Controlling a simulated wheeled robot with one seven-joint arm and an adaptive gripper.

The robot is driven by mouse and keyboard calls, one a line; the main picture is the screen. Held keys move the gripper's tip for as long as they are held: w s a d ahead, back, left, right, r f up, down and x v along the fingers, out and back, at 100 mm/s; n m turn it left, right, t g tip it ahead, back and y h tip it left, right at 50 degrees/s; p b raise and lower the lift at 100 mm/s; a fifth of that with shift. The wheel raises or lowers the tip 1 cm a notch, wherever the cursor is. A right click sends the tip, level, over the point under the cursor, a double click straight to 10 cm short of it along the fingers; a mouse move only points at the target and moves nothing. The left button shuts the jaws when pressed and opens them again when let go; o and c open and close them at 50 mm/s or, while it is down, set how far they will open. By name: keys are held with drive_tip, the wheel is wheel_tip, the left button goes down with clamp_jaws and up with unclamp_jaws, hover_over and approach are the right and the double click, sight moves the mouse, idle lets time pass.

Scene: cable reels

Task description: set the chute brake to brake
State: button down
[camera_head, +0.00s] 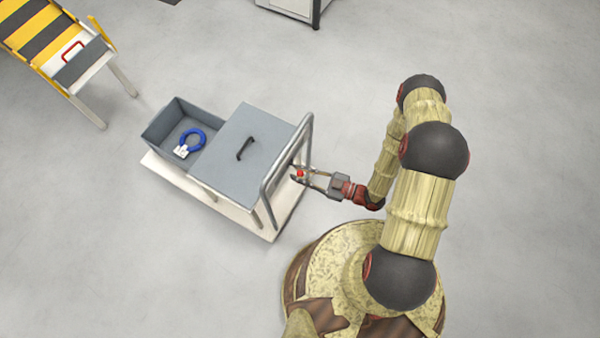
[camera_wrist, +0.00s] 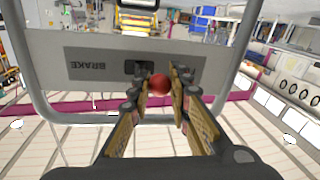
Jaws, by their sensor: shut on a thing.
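A lever with a red ball knob (camera_head: 299,173) stands at the handle end of a grey cart. My gripper (camera_head: 301,174) is shut on the knob. In the wrist view the red knob (camera_wrist: 158,86) sits between the two fingers, in front of a dark slot in a grey label plate (camera_wrist: 110,64). The word BRAKE reads upside down on the plate, left of the slot. My fingers cover the plate right of the slot, so its marking there is hidden. The knob stands near the slot's right part; its exact setting is hard to tell.
The cart has a lidded grey box (camera_head: 262,130) and an open bin (camera_head: 163,135) holding a blue ring (camera_head: 193,140). A grey tube handle (camera_head: 288,165) frames the knob closely. A yellow-and-black striped chute (camera_head: 45,35) stands upper left.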

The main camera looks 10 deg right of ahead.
drive_tip(key=shift+d, duration=0.1)
drive_tip(key=shift+w+d+n+g+y+b, duration=0.15)
drive_tip(key=shift+w+d+n+g+b, duration=0.65)
drive_tip(key=shift+n+g, duration=1.3)
drive_tip(key=shift+w+d+n+g+y+b, duration=0.15)
drive_tip(key=shift+w+n+g+b, duration=0.25)
drive_tip(key=shift+n+g+b, duration=1.7)
drive_tip(key=shift+w+d+n+g+y+b, duration=0.15)
drive_tip(key=shift+w+d+n+g, duration=0.4)
drive_tip(key=shift+g, duration=2.85)
drive_tip(key=shift+w+a+n, duration=0.1)
drive_tip(key=shift+a+n, duration=0.05)
drive_tip(key=shift+n, duration=0.2)
drive_tip(key=c, duration=1.6)
unclamp_jaws()
drive_tip(key=shift+c, duration=0.2)
